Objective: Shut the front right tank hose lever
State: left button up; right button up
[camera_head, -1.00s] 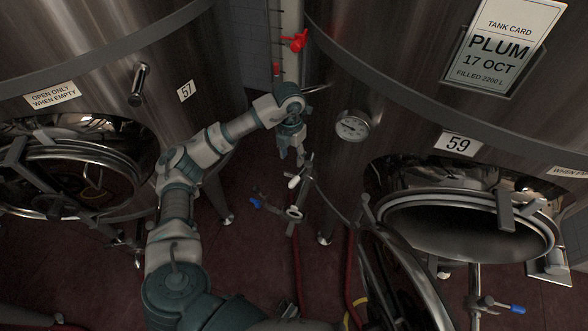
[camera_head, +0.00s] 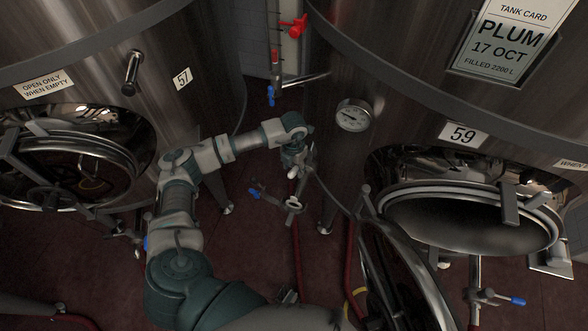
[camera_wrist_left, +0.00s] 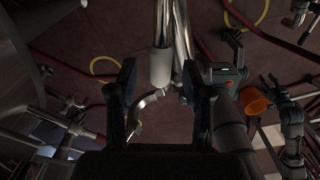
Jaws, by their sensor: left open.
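My left gripper (camera_head: 293,158) is open, with its jaws pointing down in the gap between tank 57 (camera_head: 190,105) and tank 59 (camera_head: 410,80). A small white-handled lever (camera_head: 293,173) on metal pipework is just below it in the head view. In the left wrist view, a pale cylindrical handle (camera_wrist_left: 161,68) on chrome pipes shows between the two dark fingertips; contact cannot be told. A blue lever (camera_head: 254,192) sits lower left on the same pipework. Another blue lever (camera_head: 517,300) is on the pipe below tank 59's hatch.
The open hatch of tank 59 (camera_head: 470,218) and its swung-out door (camera_head: 392,280) stand right of my arm. A gauge (camera_head: 353,115) sticks out from tank 59. Red hoses (camera_head: 297,255) lie on the dark red floor.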

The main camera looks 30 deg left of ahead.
pick_arm(q)
jog(key=shift+a+f, duration=0.1)
jog(key=shift+f, duration=0.7)
grip_shut()
